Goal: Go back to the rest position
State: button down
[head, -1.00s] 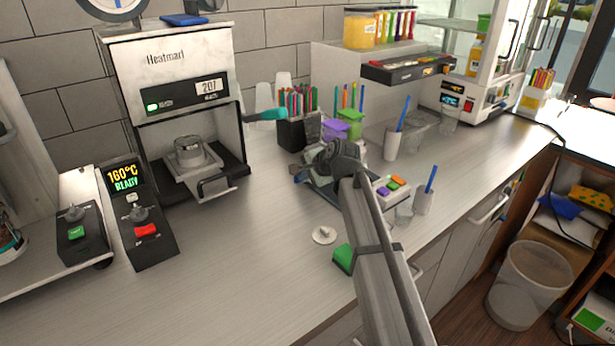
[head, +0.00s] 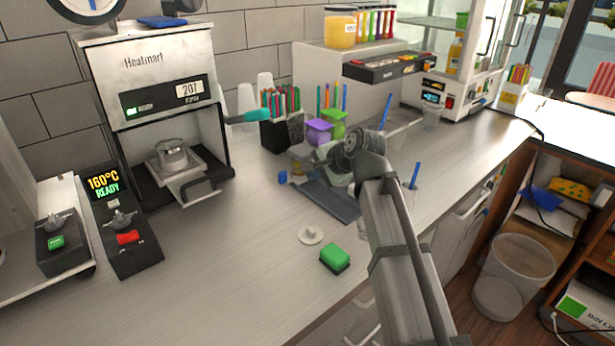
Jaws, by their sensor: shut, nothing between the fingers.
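My arm reaches up from the bottom right over the counter. My gripper (head: 338,158), at its far end, is shut and empty, above the back of the dark mat (head: 333,201); its fingertips are largely hidden by my wrist. The Heatmart sealer (head: 148,75) stands at the left, well apart from my gripper. The sealer's teal-tipped lever (head: 247,116) sticks out to the right.
A control box (head: 122,226) reads 160°C READY. A green sponge (head: 335,258) and a small white disc (head: 310,235) lie near the front edge. Behind my gripper are a dark straw holder (head: 281,132) and purple (head: 318,131) and green tubs. The left front counter is clear.

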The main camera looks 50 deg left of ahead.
jog(key=shift+d+r, duration=0.3)
